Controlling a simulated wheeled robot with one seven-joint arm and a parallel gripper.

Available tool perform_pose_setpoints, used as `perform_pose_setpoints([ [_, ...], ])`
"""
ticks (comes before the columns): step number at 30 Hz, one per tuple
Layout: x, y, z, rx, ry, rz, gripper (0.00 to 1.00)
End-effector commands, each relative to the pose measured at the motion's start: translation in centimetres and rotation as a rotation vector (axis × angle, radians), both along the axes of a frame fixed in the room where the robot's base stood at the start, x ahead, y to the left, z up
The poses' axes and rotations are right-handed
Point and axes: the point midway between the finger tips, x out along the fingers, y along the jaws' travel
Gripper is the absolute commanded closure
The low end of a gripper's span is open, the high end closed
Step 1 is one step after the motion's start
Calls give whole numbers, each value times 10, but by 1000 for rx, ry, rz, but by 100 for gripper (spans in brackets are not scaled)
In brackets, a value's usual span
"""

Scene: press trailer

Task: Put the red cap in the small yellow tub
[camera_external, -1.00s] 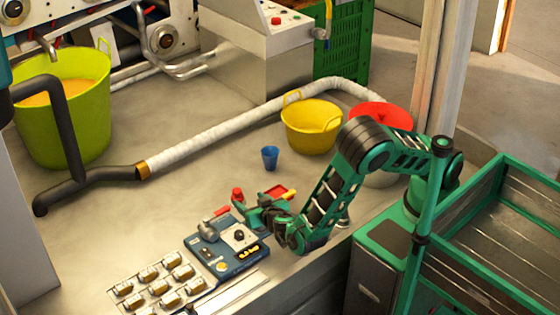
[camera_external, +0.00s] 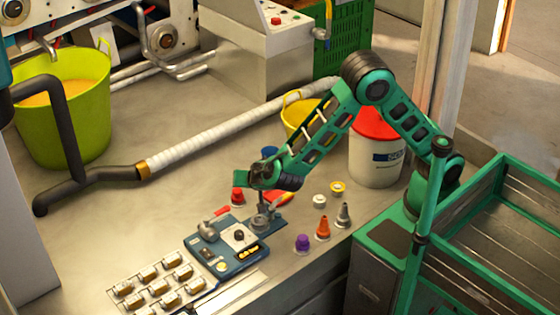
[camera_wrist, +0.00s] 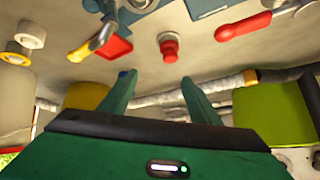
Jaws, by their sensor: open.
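The red cap (camera_external: 237,197) stands on the bench just behind the blue fixture. In the wrist view the red cap (camera_wrist: 169,48) shows beyond the fingertips, apart from them. My gripper (camera_external: 238,175) is just above the red cap in the outside view. Its two fingers are spread with nothing between them in the wrist view (camera_wrist: 157,78). The small yellow tub (camera_external: 292,116) is farther back, partly hidden behind my arm. In the wrist view the tub (camera_wrist: 85,96) is at left, partly behind a finger.
A blue cup (camera_external: 269,152) stands between cap and tub, partly covered by my arm. The blue fixture (camera_external: 228,255) has a red-handled clamp. Purple (camera_external: 302,242), orange (camera_external: 323,228) and grey (camera_external: 344,214) nozzles stand at right. A red-lidded white bucket (camera_external: 376,160) is behind.

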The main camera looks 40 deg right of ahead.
Motion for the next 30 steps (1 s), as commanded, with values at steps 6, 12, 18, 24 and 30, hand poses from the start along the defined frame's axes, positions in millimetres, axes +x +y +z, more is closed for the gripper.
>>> perform_pose_setpoints([
  [6,19,-5,-18,228,182,-247,43],
  [12,35,-3,-12,416,332,-454,43],
  [18,54,-6,14,575,462,-633,43],
  [24,68,-13,42,670,540,-739,43],
  [30,78,-21,62,721,582,-796,43],
])
